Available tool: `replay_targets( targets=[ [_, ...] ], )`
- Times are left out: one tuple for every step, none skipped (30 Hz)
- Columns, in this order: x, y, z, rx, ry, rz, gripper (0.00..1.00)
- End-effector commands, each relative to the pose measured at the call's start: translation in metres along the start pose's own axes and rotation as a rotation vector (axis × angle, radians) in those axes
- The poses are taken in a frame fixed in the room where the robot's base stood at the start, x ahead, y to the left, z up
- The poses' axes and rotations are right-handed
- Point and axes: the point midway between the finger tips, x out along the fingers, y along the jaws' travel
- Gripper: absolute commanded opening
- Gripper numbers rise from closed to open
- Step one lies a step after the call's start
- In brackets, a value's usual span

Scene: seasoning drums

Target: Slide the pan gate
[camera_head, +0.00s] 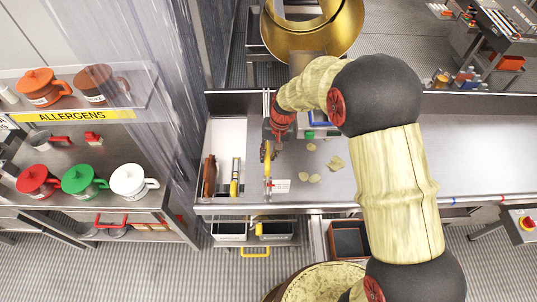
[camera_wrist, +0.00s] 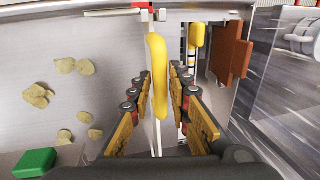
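The gate is a thin upright panel (camera_wrist: 158,136) across the steel pan, seen nearly edge-on. Its yellow loop handle (camera_wrist: 157,62) stands between my fingers in the wrist view. In the head view the yellow handle (camera_head: 268,166) shows just below my gripper (camera_head: 270,142). My gripper (camera_wrist: 161,82) is open, with one finger on each side of the handle and small gaps visible. Whether either finger touches it is hard to tell. The pan floor (camera_wrist: 40,60) carries several pale chips (camera_wrist: 65,66) on one side of the gate.
A brown tool (camera_head: 209,176) and a yellow-handled tool (camera_head: 235,178) lie left of the gate. A green-topped block (camera_wrist: 35,162) is near the gripper. A clear curtain (camera_head: 175,90) and the allergens shelf (camera_head: 75,115) stand left. The steel surface at right (camera_head: 480,150) is clear.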

Motion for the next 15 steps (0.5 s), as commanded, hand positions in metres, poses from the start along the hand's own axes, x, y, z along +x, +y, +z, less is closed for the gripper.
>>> replay_targets(
  targets=[
    [0.0002, 0.0001, 0.0001, 0.000, 0.000, 0.000, 0.24],
    [0.0002, 0.0001, 0.0001, 0.000, 0.000, 0.000, 0.25],
    [0.0003, 0.0001, 0.0002, 0.000, 0.000, 0.000, 0.28],
    [0.0003, 0.0001, 0.0002, 0.000, -0.001, 0.000, 0.29],
    [0.0003, 0.0001, 0.0002, 0.000, -0.001, 0.000, 0.31],
    [0.0004, 0.0001, 0.0003, 0.000, -0.001, 0.000, 0.33],
    [0.0004, 0.0002, 0.0003, 0.000, -0.001, 0.000, 0.33],
    [0.0004, 0.0001, 0.0004, 0.000, -0.001, 0.000, 0.33],
    [0.0004, 0.0001, 0.0004, 0.000, -0.001, 0.000, 0.33],
    [0.0005, 0.0002, 0.0004, 0.000, -0.001, 0.000, 0.33],
    [0.0004, 0.0002, 0.0004, 0.000, -0.001, 0.000, 0.33],
    [0.0005, 0.0002, 0.0004, 0.000, -0.001, 0.000, 0.33],
    [0.0005, 0.0002, 0.0004, 0.000, -0.001, 0.000, 0.33],
    [0.0003, 0.0002, 0.0004, 0.000, -0.001, 0.000, 0.33],
    [-0.0005, 0.0001, 0.0003, 0.000, -0.001, 0.000, 0.33]
  ],
)
